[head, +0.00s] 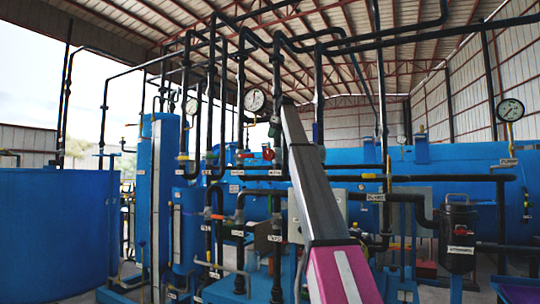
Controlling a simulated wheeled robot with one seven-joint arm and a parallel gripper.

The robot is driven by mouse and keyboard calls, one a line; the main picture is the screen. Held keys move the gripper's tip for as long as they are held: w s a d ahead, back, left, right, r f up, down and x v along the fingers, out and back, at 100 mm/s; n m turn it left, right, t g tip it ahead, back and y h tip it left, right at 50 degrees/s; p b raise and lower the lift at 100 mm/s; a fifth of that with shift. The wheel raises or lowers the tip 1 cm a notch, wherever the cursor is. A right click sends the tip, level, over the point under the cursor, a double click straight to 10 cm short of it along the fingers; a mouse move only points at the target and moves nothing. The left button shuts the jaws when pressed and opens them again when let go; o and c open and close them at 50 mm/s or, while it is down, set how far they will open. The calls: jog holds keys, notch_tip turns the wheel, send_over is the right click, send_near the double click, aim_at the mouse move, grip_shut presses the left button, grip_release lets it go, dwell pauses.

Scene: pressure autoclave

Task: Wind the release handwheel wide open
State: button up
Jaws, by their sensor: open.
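Two small red handwheels show on the black pipework in the head view, one in the middle (268,153) and one a little to its left (241,156). I cannot tell which of them is the release handwheel, nor how far either is turned. My arm (315,185), a grey and magenta link, rises from the bottom centre and passes just right of the middle red handwheel in the picture. My gripper does not show; whether it touches anything cannot be seen.
A large blue horizontal vessel (440,170) spans the back. A blue open tank (58,235) stands at left, beside a tall blue cylinder (157,205). Dense black pipes cross the middle and overhead. Round gauges hang near the centre (255,101) and right (510,110). A black canister (459,238) stands at right.

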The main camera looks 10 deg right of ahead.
aim_at(267, 153)
jog(key=x, duration=1)
jog(key=shift+f, duration=0.2)
jog(key=c, duration=0.9)
